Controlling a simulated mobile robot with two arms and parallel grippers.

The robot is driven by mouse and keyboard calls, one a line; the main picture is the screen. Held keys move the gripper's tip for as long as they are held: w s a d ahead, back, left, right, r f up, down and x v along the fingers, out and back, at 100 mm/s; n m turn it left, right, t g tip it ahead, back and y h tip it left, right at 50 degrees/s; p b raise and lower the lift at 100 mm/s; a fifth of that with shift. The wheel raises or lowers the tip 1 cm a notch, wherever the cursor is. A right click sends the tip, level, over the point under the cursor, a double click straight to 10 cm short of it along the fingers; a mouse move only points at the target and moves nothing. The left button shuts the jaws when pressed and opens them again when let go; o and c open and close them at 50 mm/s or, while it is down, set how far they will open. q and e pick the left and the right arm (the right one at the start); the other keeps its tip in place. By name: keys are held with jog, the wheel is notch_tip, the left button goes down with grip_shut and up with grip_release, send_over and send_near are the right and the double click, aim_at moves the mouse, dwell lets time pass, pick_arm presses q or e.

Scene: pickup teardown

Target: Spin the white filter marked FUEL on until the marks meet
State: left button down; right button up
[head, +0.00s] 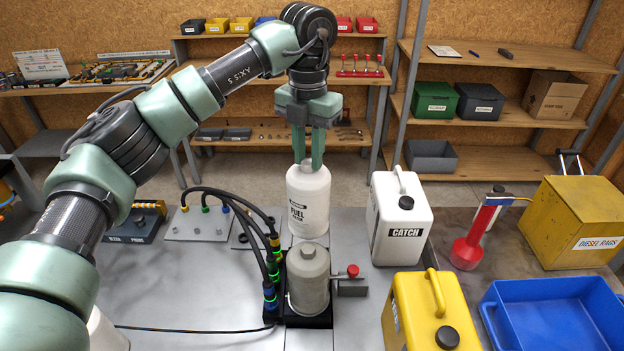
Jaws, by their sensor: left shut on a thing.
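The white filter marked FUEL (308,205) stands upright near the middle of the head view. My left gripper (309,163) points straight down from above and is shut on the top of this filter. The filter's lower end is partly hidden behind a grey canister (308,285), so I cannot tell what it rests on or whether it is threaded on. The marks that are to meet cannot be made out. The grey canister sits in a black base, with black hoses (255,240) on its left and a red-knobbed valve (352,272) on its right. My right gripper is not in view.
A white CATCH jug (399,220) stands close right of the filter. A yellow jug (433,312), a blue bin (553,315), a red funnel-shaped tool (475,240) and a yellow DIESEL RAGS box (575,225) are further right. The metal bench (190,285) is mostly clear at left.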

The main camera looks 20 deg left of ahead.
aim_at(309, 182)
pick_arm(q)
notch_tip(309, 182, down, 7)
jog(key=shift+f+b, duration=0.1)
jog(key=shift+b, duration=0.75)
jog(key=shift+f+b, duration=1.2)
jog(key=shift+f, duration=1.25)
jog(key=shift+s+d+b, duration=0.1)
jog(key=shift+b, duration=0.2)
jog(key=shift+f+b, duration=0.65)
jog(key=shift+f, duration=0.2)
jog(key=shift+s, duration=0.2)
